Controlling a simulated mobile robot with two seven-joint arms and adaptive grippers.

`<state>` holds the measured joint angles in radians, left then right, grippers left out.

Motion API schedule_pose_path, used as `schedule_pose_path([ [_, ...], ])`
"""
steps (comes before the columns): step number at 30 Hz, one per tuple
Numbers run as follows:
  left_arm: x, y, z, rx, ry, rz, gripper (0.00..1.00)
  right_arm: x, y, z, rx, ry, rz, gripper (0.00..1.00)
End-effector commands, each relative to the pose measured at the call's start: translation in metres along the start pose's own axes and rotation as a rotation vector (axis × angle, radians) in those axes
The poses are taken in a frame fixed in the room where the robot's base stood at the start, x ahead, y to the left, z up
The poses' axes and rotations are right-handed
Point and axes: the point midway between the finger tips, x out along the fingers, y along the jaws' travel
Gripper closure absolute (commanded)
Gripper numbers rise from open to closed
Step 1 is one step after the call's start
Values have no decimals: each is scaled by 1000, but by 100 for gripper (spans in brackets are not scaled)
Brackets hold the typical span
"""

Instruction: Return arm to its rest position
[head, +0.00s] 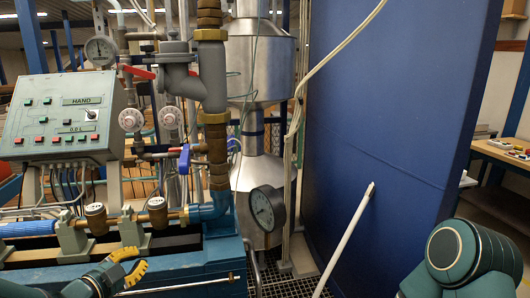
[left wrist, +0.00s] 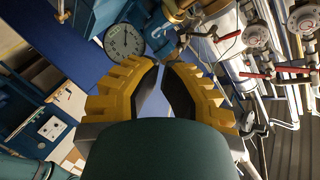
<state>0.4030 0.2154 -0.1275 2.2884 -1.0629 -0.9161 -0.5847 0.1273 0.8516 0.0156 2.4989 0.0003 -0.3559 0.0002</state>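My left gripper (head: 138,262) is at the bottom left of the head view, in front of the bench's lower edge. Its yellow ridged fingers point right. In the left wrist view my left gripper (left wrist: 161,66) shows its two fingers with dark inner pads. They curve toward each other, with a narrow gap between the tips and nothing held. A teal part of my right arm (head: 465,255) shows at the bottom right of the head view. My right gripper is out of view.
The control box (head: 62,117), brass-fitted pipes and round pressure gauge (head: 267,208) stand close to my left gripper. A blue panel (head: 390,120) fills the centre right, with a slanted white rod (head: 345,238) before it. A wooden table (head: 505,155) is at the far right.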

Motion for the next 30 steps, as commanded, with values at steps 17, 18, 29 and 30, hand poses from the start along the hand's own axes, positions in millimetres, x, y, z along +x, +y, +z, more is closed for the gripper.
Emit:
schedule_pose_path([
  [17, -10, 360, 34, -1199, -930, 417, 100, 0, 0, 0, 0, -1, 0, 100],
  [18, -20, 375, 32, -1238, -991, 428, 100, 0, 0, 0, 0, -1, 0, 100],
  [29, -48, 414, 24, -1341, -1175, 448, 100, 0, 0, 0, 0, -1, 0, 100],
  [30, -48, 414, 24, -1341, -1175, 448, 100, 0, 0, 0, 0, -1, 0, 100],
])
